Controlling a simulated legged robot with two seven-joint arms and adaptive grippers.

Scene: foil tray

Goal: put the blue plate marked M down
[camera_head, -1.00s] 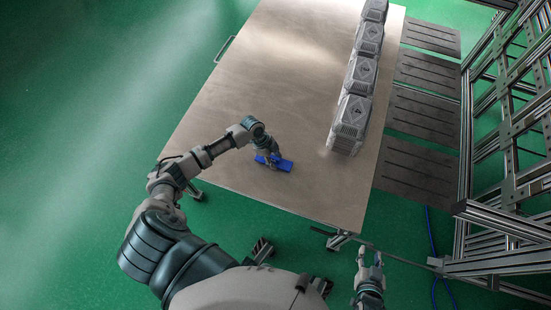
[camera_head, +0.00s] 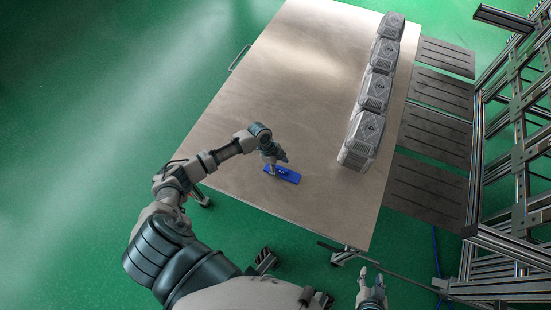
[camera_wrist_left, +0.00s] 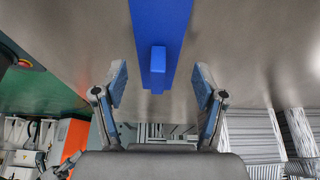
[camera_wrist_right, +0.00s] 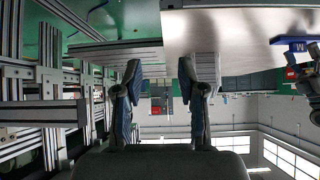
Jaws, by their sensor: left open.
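The blue plate (camera_head: 282,174) lies flat on the metal table (camera_head: 290,90), near its front edge. A raised blue block stands on the plate in the left wrist view (camera_wrist_left: 157,70). The M marking shows on its edge in the right wrist view (camera_wrist_right: 298,47). My left gripper (camera_head: 275,163) is right at the plate. In the left wrist view its fingers (camera_wrist_left: 160,85) are spread on either side of the block, with gaps showing, not touching it. My right gripper (camera_head: 372,283) is off the table's front edge, open and empty in its wrist view (camera_wrist_right: 159,75).
A row of several grey ribbed boxes (camera_head: 369,108) stands along the table's right side. Dark slotted panels (camera_head: 430,145) lie beyond that side, and a metal frame (camera_head: 510,170) stands further right.

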